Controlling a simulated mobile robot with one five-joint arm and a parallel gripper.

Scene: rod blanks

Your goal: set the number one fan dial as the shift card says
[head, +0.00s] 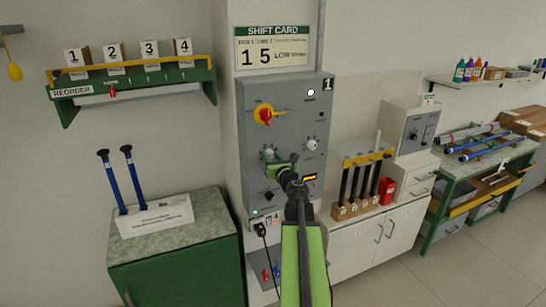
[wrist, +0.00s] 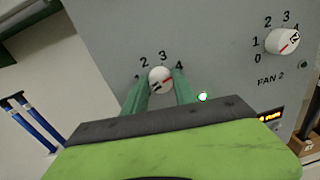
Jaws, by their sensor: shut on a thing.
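The number one fan dial (wrist: 161,76) is a small white knob on the grey control panel (head: 250,110). In the wrist view, 2, 3 and 4 show around it; the lower left of its scale is partly hidden. My gripper (wrist: 160,86) is shut on the dial, one green finger on each side. A short red line and a dark mark show on its face, but the exact setting is unclear. In the head view my gripper (head: 271,160) reaches the panel's left side. The shift card (head: 272,47) above shows a large 1, a large 5 and LOW; its small headings are blurred.
The FAN 2 dial (wrist: 282,41) is close on the right. A red-and-yellow rotary switch (head: 265,114) sits above my gripper. A green lamp (wrist: 202,97) is lit nearby. A rod rack (head: 362,180) stands right of the panel, a green cabinet (head: 180,265) on the left.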

